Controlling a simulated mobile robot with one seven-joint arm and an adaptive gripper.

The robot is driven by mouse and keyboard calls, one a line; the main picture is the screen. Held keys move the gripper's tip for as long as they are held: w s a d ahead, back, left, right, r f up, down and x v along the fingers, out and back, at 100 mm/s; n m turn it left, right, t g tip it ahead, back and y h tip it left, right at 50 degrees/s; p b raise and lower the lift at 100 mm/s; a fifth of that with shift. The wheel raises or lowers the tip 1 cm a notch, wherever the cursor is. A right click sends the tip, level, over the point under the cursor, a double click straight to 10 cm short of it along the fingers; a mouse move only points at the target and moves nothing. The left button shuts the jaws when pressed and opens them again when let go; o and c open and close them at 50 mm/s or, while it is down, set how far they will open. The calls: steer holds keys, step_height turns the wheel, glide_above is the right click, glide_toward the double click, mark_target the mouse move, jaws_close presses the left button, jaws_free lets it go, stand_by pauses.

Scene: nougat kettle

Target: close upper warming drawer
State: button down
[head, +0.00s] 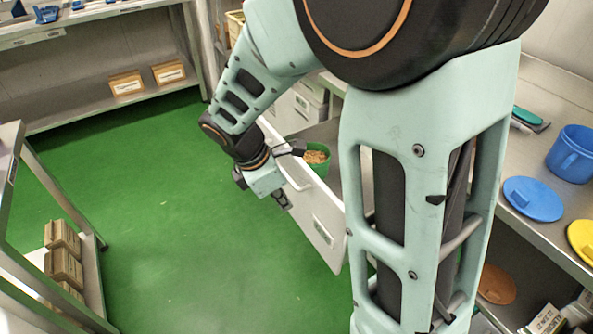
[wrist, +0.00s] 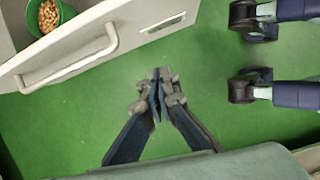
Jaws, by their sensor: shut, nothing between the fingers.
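The upper warming drawer (head: 325,222) is pulled open, its pale front panel facing the green floor at left. A green bowl (head: 316,160) with nut-like pieces sits inside it. In the wrist view, the drawer front (wrist: 125,22) runs across the top left with its bar handle (wrist: 75,64). The bowl (wrist: 67,12) shows behind it. My gripper (head: 284,204) is outside the drawer, near the front panel and handle. In the wrist view, my gripper (wrist: 160,76) is shut and empty over the floor, apart from the handle. My arm hides part of the drawer and cabinet.
Green floor (head: 180,230) is clear left of the drawer. A metal rack (head: 85,235) with cardboard boxes stands at left, and a shelf unit (head: 70,90) at the back. The steel counter at right holds a blue mug (head: 572,155) and a blue lid (head: 532,198).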

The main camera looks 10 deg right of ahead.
mark_target(323, 223)
steer(key=shift+n+h, duration=0.3)
steer(key=shift+n, duration=0.5)
steer(key=d+f+b, duration=0.1)
steer(key=d+f, duration=0.1)
steer(key=f, duration=0.1)
steer(key=w+d+f+b, duration=0.1)
steer(key=d+f, duration=0.2)
steer(key=f, duration=0.1)
steer(key=d+f+b, duration=0.2)
steer(key=d+f, duration=0.1)
steer(key=f, duration=0.1)
steer(key=shift+w+d, duration=0.2)
steer(key=shift+d, duration=0.05)
steer(key=shift+d, duration=0.1)
steer(key=shift+d+r, duration=0.1)
steer(key=shift+d, duration=0.2)
steer(key=w+d+p, duration=0.4)
steer(key=d+p, duration=0.2)
steer(key=d, duration=0.7)
steer(key=w+d+p, duration=0.4)
steer(key=d+p, duration=0.2)
steer(key=d, duration=0.7)
steer(key=shift+w+p, duration=0.2)
steer(key=shift+p, duration=0.15)
steer(key=shift+a, duration=0.15)
